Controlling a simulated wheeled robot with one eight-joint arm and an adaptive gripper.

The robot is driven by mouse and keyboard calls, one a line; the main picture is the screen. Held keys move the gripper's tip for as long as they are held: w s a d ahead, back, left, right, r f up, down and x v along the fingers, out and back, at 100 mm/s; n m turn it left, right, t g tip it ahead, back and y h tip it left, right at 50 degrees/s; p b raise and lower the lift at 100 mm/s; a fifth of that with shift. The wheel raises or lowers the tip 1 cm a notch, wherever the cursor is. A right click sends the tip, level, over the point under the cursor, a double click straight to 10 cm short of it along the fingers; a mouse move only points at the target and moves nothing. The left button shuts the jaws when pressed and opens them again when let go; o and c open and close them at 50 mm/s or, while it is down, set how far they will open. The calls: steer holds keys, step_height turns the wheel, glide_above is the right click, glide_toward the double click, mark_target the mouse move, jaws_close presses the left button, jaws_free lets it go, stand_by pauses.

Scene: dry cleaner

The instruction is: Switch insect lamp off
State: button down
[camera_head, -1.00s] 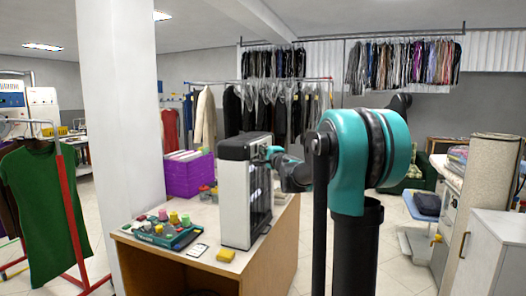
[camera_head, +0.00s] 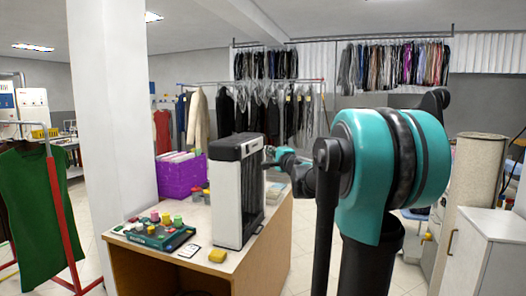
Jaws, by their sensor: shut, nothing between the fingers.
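The insect lamp (camera_head: 225,193) is an upright box with a white frame, a dark top and a dark grille side, standing on a wooden-sided table. Its switch cannot be made out. My gripper (camera_head: 268,154) is small in view, just right of the lamp's upper right edge and near its top. It is shut with nothing in it. I cannot tell whether its tips touch the lamp.
The table (camera_head: 222,262) also bears a tray of thread spools (camera_head: 155,237), a yellow block (camera_head: 217,256) and a purple crate (camera_head: 181,177). A white pillar (camera_head: 110,130) stands left of the table. A white cabinet (camera_head: 485,250) stands at the right.

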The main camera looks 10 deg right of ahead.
steer(key=shift+r+v, duration=0.2)
steer(key=shift+v, duration=1.15)
steer(key=s+a+f+n+g+y, duration=0.1)
steer(key=s+a+f+n+g, duration=0.4)
steer(key=s+f, duration=0.55)
steer(key=s+a+f+n+g+y, duration=0.1)
steer(key=s+a+f+n+g, duration=0.45)
steer(key=f, duration=0.75)
steer(key=s+d+f+n+g+h, duration=0.2)
steer(key=s+d+f+h, duration=0.1)
steer(key=s+f, duration=0.6)
steer(key=s+d+f+n+g+h, duration=0.1)
steer(key=s+d+f+n+h, duration=0.2)
steer(key=s+f, duration=0.7)
steer(key=s+d+h, duration=0.1)
steer(key=s+d, duration=0.1)
steer(key=s, duration=0.1)
steer(key=shift+d+g, duration=0.35)
steer(key=shift+w+n, duration=0.1)
steer(key=shift+n, duration=0.15)
